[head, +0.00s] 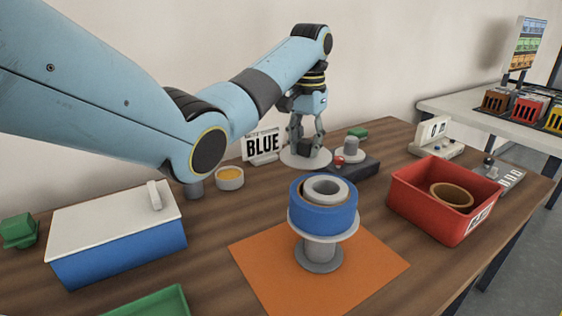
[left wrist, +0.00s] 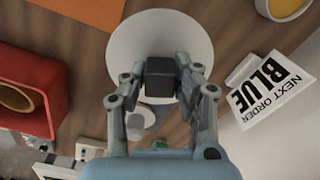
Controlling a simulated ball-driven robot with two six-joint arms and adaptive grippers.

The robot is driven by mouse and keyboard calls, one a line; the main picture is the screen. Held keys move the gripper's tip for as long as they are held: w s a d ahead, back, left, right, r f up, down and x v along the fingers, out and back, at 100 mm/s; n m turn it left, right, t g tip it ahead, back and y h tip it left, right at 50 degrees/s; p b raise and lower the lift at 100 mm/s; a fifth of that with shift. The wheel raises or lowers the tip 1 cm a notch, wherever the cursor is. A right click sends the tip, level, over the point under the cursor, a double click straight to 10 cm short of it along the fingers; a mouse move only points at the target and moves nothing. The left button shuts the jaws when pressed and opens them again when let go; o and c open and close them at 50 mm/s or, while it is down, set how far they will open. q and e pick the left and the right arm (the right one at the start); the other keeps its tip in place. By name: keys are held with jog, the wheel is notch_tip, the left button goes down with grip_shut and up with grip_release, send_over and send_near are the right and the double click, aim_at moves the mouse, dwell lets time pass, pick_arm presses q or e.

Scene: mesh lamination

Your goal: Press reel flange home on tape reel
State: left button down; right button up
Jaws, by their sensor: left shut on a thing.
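A blue tape reel (head: 323,205) with a pale grey core sits on a grey stand (head: 320,256) with a round lower flange, over an orange mat. A white round flange (head: 290,157) is at the back of the table; it also shows in the left wrist view (left wrist: 150,35). My left gripper (head: 307,150) points down over this flange, away from the reel. Its fingers are shut on a dark square block (left wrist: 160,78) at the middle of the flange. I cannot tell whether the flange touches the table. My right gripper is not in view.
A "BLUE" order sign (head: 263,145) stands beside the flange. A dark box with a red button (head: 339,160) and a grey cylinder (head: 351,145) are to its right. A red bin (head: 437,212) holds a brown ring. A white-lidded blue box (head: 118,252) stands at left.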

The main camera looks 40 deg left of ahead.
pick_arm(q)
jog(key=shift+m, duration=0.3)
jog(key=w+d+r, duration=0.1)
jog(key=w+r, duration=0.1)
jog(key=r, duration=0.1)
jog(key=w+d+r, duration=0.1)
jog(key=shift+d+r, duration=0.15)
jog(key=shift+d, duration=0.15)
jog(key=s+d+r+m+p, duration=0.1)
jog(key=s+d+r+p, duration=0.3)
jog(key=s+p, duration=0.4)
jog(key=s+d+r+m+p, duration=0.2)
jog(key=s+d+r+p, duration=0.2)
jog(key=p, duration=0.9)
jog(key=s+d, duration=0.3)
jog(key=s, duration=0.1)
jog(key=shift+s+d, duration=0.3)
jog(key=shift+s, duration=0.05)
jog(key=shift+f+b, duration=0.4)
jog(key=shift+f, duration=2.1)
